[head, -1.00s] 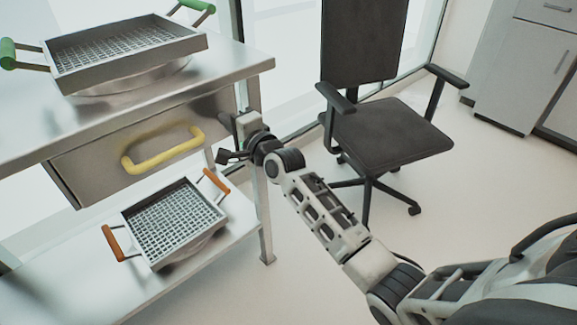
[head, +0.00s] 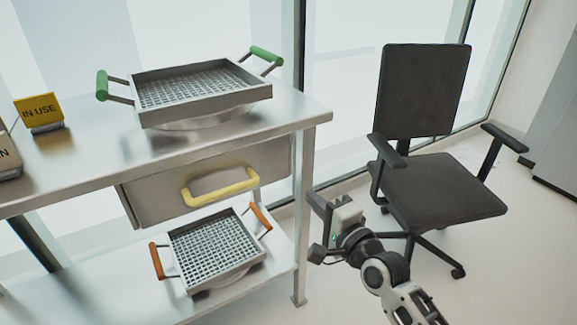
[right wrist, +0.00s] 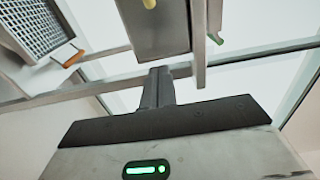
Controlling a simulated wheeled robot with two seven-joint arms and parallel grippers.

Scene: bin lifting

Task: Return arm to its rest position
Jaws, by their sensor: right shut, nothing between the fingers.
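My right gripper (head: 318,226) is in the air to the right of the metal table, in front of the office chair. Its fingers are together and empty, and the shut fingers also show in the right wrist view (right wrist: 157,88). My right arm comes in from the bottom right of the head view. My left gripper is not in view.
The metal table (head: 95,172) bears a green-handled basket (head: 215,108) and a yellow sign (head: 40,112). Its drawer (head: 150,198) has a yellow handle. An orange-handled basket (head: 215,250) is on the lower shelf. A black chair (head: 440,190) stands behind my gripper.

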